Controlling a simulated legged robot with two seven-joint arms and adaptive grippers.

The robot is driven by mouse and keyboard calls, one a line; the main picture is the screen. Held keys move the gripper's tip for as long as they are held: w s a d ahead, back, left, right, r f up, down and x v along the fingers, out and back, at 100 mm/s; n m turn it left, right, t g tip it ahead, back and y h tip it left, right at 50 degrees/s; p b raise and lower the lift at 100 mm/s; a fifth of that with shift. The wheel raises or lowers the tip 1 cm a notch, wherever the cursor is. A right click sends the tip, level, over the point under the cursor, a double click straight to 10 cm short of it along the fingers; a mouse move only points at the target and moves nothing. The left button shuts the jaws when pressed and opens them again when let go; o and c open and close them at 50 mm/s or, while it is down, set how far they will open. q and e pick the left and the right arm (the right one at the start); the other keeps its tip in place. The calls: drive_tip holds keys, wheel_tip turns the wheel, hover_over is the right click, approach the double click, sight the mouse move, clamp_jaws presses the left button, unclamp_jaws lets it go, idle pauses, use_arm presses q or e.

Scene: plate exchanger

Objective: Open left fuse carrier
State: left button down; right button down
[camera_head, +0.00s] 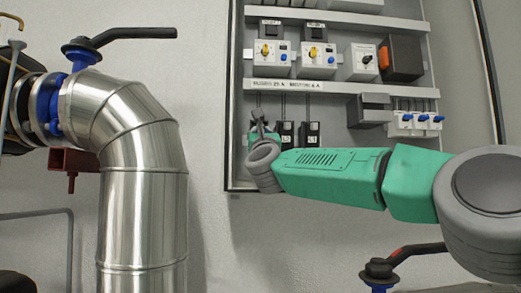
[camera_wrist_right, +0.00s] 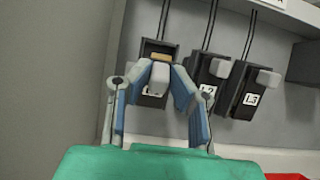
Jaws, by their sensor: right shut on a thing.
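The left fuse carrier (camera_wrist_right: 155,100) is the leftmost of three dark holders in the right wrist view, its label mostly hidden. Its light grey handle (camera_wrist_right: 160,78) sits between the fingers of my right gripper (camera_wrist_right: 161,72), which is shut on it. Above the handle, a tan piece (camera_wrist_right: 162,57) shows inside the holder's dark frame, and the carrier looks tilted outward. The L2 carrier (camera_wrist_right: 209,82) and L3 carrier (camera_wrist_right: 250,93) stand to the right with their grey handles. In the head view my right gripper (camera_head: 259,126) covers most of the left carrier. My left gripper is not in view.
The open cabinet (camera_head: 236,90) holds rows of switches and breakers above and right of the carriers. A thick silver pipe (camera_head: 140,170) with a black-handled valve (camera_head: 82,50) stands to the left. Another valve handle (camera_head: 415,252) is at the lower right.

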drive_tip(key=shift+s+a+f+t+b, duration=0.1)
drive_tip(key=shift+a+f+t+b, duration=0.1)
drive_tip(key=shift+f+t+b, duration=0.55)
drive_tip(key=shift+r+g, duration=0.2)
drive_tip(key=shift+g, duration=0.15)
drive_tip(key=c, duration=1.5)
unclamp_jaws()
drive_tip(key=shift+r, duration=0.1)
drive_tip(key=shift+s, duration=0.15)
drive_tip(key=v, duration=1.1)
drive_tip(key=shift+s+f, duration=0.2)
drive_tip(key=shift+f, duration=0.25)
